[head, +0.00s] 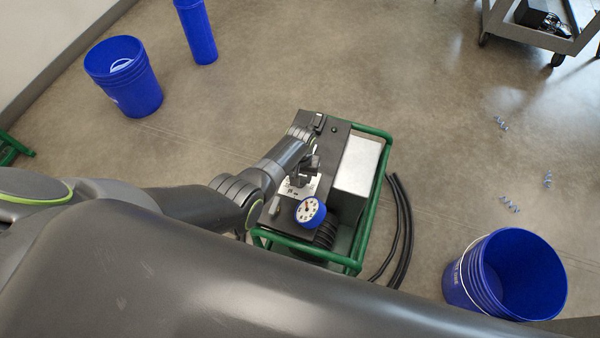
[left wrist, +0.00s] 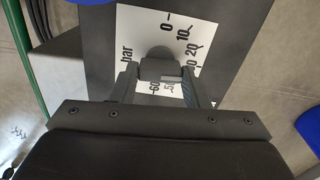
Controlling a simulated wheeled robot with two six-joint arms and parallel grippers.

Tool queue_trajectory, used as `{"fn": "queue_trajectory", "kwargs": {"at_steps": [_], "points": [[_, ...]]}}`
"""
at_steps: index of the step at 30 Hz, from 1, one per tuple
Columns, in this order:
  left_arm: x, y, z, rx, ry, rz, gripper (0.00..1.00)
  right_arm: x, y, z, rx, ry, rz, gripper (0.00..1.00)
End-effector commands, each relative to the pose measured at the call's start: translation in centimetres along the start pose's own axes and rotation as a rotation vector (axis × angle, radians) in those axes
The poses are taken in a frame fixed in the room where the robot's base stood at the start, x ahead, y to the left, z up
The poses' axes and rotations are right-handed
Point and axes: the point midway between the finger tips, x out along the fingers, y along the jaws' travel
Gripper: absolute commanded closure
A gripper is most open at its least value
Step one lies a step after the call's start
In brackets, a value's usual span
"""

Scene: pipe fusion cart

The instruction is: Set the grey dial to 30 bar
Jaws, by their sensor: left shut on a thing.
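The grey dial (left wrist: 160,66) sits on a white scale plate (left wrist: 133,30) on top of the cart's dark unit. The plate reads "bar", and its visible numbers include 0, 10, 20, 50 and 60; others are covered. My left gripper (head: 302,180) reaches down over the plate. In the left wrist view its fingers (left wrist: 159,77) are on both sides of the dial, shut on it. I cannot read where the dial points. In the head view the gripper hides most of the dial. My right gripper is not in view.
A blue-rimmed gauge (head: 310,212) stands close to the gripper. A green rail (head: 374,215) surrounds the cart, with black hoses (head: 404,230) on its right. Blue buckets (head: 125,78) (head: 508,275) stand on the floor. A grey trolley (head: 540,35) is at the top right.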

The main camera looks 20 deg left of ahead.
Motion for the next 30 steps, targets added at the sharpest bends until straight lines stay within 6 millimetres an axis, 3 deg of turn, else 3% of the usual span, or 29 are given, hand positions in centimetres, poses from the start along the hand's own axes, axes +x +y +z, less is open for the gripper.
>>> {"fn": "queue_trajectory", "kwargs": {"at_steps": [23,24,28,30], "points": [[0.01,-0.01,-0.03,0.095,0.001,0.000,0.81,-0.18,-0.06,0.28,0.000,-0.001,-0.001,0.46],[0.01,-0.01,-0.03,0.095,0.001,0.000,0.53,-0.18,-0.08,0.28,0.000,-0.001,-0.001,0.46],[0.01,-0.01,-0.02,0.095,0.001,0.000,0.36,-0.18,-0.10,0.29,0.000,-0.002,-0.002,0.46],[0.01,-0.01,-0.02,0.095,0.001,0.000,0.36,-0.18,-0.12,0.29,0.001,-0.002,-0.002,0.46]]}}
